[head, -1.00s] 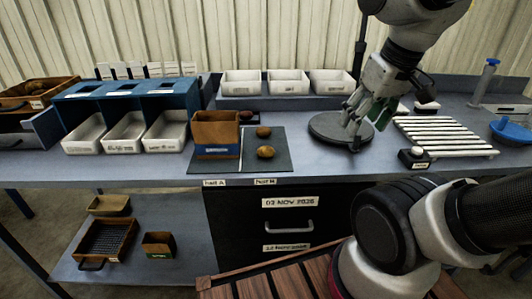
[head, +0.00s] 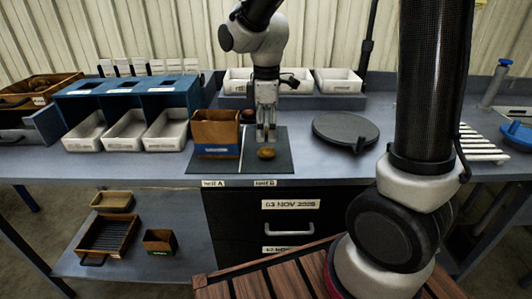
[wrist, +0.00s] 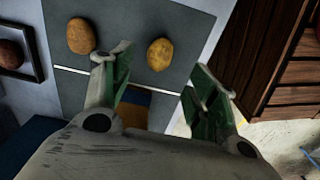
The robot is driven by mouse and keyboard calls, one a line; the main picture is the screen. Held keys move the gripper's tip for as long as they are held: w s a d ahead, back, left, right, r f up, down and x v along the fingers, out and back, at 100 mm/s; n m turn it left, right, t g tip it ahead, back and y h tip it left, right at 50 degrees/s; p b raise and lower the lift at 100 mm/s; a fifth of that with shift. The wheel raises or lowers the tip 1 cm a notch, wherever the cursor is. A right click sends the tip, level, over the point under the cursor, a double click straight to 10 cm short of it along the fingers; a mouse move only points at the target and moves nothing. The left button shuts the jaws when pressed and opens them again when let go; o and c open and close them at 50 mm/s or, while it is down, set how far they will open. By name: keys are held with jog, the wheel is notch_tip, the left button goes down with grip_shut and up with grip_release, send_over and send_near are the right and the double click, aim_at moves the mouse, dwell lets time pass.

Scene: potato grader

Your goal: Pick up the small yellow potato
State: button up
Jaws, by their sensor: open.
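The small yellow potato (head: 267,153) lies at the front of the dark mat (head: 276,166), right of its white line. In the wrist view it (wrist: 160,54) lies beyond the fingertips, clear of them. A browner, slightly larger potato (wrist: 81,36) lies beside it, toward the back of the mat; in the head view my gripper hides it. My gripper (head: 266,138) points down above the mat, just behind the yellow potato as seen from the head. Its green-padded fingers (wrist: 157,72) are apart, with nothing held between them.
A wooden box with a blue label (head: 215,133) stands left of the white line, close to my gripper. A dark potato sits in a small black tray (wrist: 38,42) behind. A round grey turntable (head: 345,130) stands to the right. White bins (head: 125,131) stand left.

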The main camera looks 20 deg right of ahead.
aim_at(267, 148)
notch_tip(267, 148, down, 7)
jog(key=shift+r, duration=0.2)
jog(key=c, duration=1.1)
